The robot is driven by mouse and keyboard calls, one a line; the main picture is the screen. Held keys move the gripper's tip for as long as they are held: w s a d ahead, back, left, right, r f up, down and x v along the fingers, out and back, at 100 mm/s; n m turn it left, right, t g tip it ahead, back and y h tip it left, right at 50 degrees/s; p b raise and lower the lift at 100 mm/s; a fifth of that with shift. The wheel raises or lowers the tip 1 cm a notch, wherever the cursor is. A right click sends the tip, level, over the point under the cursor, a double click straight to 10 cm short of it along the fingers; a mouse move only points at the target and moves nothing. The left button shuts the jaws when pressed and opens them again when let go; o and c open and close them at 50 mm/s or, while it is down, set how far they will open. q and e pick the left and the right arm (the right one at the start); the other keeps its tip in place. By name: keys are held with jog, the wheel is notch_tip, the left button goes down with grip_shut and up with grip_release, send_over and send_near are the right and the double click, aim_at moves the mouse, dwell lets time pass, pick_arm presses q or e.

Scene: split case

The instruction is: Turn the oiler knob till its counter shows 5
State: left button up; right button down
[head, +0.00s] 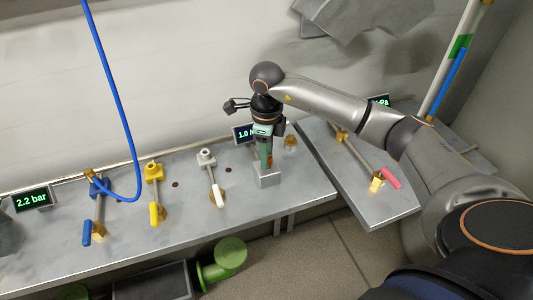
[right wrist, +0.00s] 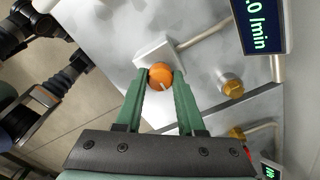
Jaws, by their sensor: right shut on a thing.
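The oiler knob (right wrist: 160,75) is a round orange knob with a pale mark, on a light grey block (right wrist: 152,52). My right gripper (right wrist: 160,82) is shut on it, one green finger on each side. In the head view my right gripper (head: 265,163) points down at the block (head: 268,179), and the knob is hidden there. The counter (right wrist: 261,20) is a dark display with green text ending in ".0 l/min". In the head view the display (head: 242,134) reads about "1.0", its right part covered. My left gripper is not clearly seen.
White-handled (head: 218,192), yellow-handled (head: 154,212) and blue-handled (head: 87,232) valves stand left on the bench. A "2.2 bar" display (head: 32,201) is far left. A blue hose (head: 113,95) hangs down. A brass fitting (right wrist: 231,87) sits right of the knob.

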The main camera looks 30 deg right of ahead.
jog(key=shift+m, duration=0.3)
jog(key=m, duration=0.2)
jog(key=shift+m+p, duration=0.35)
jog(key=shift+m, duration=0.05)
jog(key=m, duration=0.4)
jog(key=shift+r+m+p, duration=0.1)
jog(key=shift+m+p, duration=0.2)
jog(key=shift+p, duration=0.1)
jog(key=m+p, duration=0.1)
jog(key=m, duration=0.3)
jog(key=shift+m+p, duration=0.35)
jog(key=shift+m, duration=1.55)
jog(key=c, duration=0.5)
grip_release()
